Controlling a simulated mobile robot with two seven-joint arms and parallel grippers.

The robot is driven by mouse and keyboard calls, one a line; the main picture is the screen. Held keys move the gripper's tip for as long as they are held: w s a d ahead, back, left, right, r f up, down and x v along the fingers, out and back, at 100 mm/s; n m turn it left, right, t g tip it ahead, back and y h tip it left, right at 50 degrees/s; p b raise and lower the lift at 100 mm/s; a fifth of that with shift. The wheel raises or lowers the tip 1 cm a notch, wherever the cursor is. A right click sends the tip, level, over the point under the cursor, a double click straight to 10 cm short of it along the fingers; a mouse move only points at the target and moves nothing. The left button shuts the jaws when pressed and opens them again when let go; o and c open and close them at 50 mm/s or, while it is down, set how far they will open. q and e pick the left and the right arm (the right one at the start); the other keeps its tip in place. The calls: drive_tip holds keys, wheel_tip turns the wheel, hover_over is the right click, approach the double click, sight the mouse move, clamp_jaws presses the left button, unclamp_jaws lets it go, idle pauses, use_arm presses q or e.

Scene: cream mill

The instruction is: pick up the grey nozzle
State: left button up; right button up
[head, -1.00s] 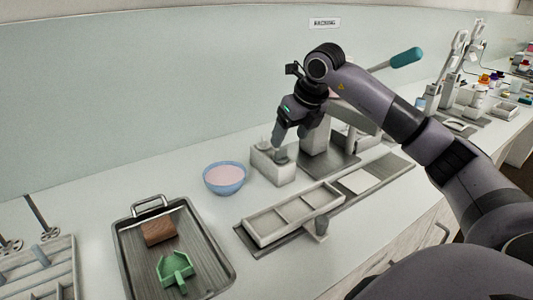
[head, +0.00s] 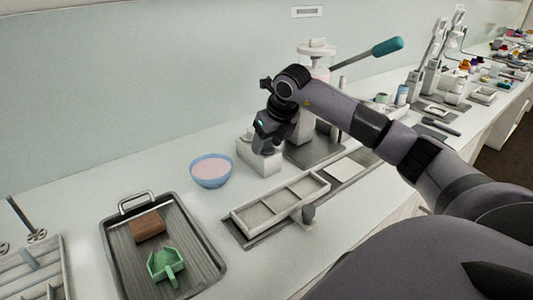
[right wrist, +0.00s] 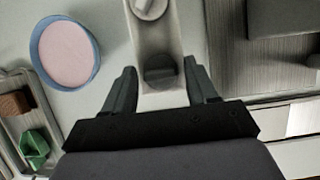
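The grey nozzle (right wrist: 160,71) is a dark grey round piece standing in a pale holder block (right wrist: 163,101). In the right wrist view it lies between the spread fingers of my right gripper (right wrist: 160,82), with a gap on each side. A lighter nozzle (right wrist: 149,7) stands farther along the same holder. In the head view my right gripper (head: 264,148) points down at the holder (head: 247,155) and hides the grey nozzle. My right gripper is open and empty. My left gripper is not in view.
A blue bowl (head: 211,171) with pink contents stands just left of the holder. A press with a teal-handled lever (head: 386,46) stands behind right. A compartment tray (head: 243,219) lies in front. A metal tray (head: 216,262) holds a brown block (head: 148,228) and green scoop (head: 166,266).

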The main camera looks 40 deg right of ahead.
drive_tip(key=c, duration=0.7)
drive_tip(key=shift+o, duration=0.2)
